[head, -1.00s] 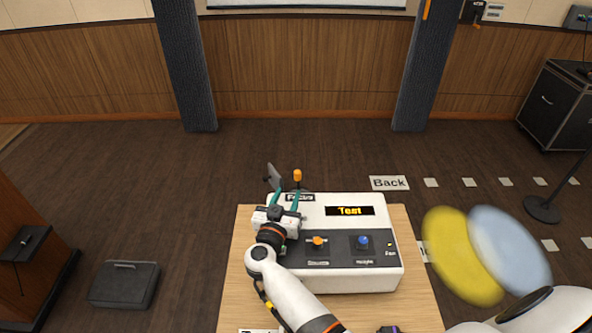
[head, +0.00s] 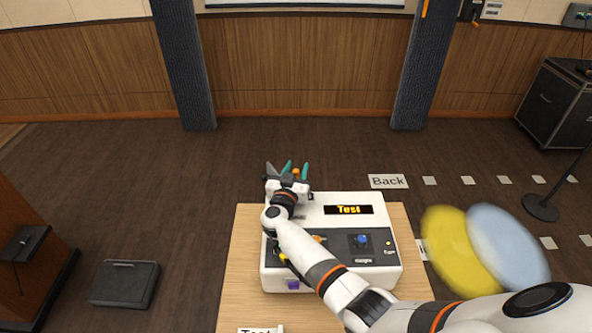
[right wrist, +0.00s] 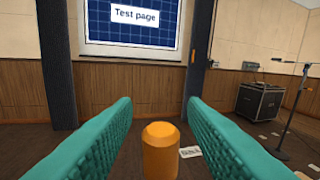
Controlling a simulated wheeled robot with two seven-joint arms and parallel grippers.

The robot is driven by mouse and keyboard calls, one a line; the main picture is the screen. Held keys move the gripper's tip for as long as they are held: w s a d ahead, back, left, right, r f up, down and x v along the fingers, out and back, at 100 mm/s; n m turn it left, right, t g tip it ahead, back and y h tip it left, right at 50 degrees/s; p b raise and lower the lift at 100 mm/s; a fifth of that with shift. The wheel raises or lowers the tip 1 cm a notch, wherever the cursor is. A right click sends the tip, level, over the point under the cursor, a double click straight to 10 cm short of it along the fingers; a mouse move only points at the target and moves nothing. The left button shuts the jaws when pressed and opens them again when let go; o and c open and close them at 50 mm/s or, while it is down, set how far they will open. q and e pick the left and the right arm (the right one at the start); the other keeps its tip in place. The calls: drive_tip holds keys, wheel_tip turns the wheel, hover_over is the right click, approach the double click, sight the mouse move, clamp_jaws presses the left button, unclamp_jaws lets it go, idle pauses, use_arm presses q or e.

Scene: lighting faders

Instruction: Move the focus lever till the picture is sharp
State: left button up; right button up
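The white projector-like box (head: 336,202) stands on the wooden table. The focus lever's orange knob (head: 296,173) rises at its back left edge, partly hidden by my right gripper. My right gripper (head: 294,168) has its teal fingers apart around that knob. In the right wrist view the orange knob (right wrist: 160,150) stands between the two open fingers, with a gap on each side. The projected picture (right wrist: 135,25) is a blue grid with a white "Test page" label, whose letters are readable. My left gripper is not in view.
A blue knob (head: 362,240) sits on the box's dark front panel, right of my arm. An amber display (head: 348,210) reads "Test". Blurred yellow (head: 455,248) and pale blue (head: 508,250) discs are right of the table. A black case (head: 125,284) lies on the floor.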

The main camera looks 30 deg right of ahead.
clamp_jaws()
drive_tip(key=shift+w+a+n+p, duration=0.15)
drive_tip(key=shift+a+n+p, duration=0.2)
drive_tip(key=shift+a+n, duration=0.1)
drive_tip(key=shift+w+a+f, duration=0.1)
drive_tip(key=shift+a, duration=0.05)
drive_tip(key=shift+o, duration=0.6)
unclamp_jaws()
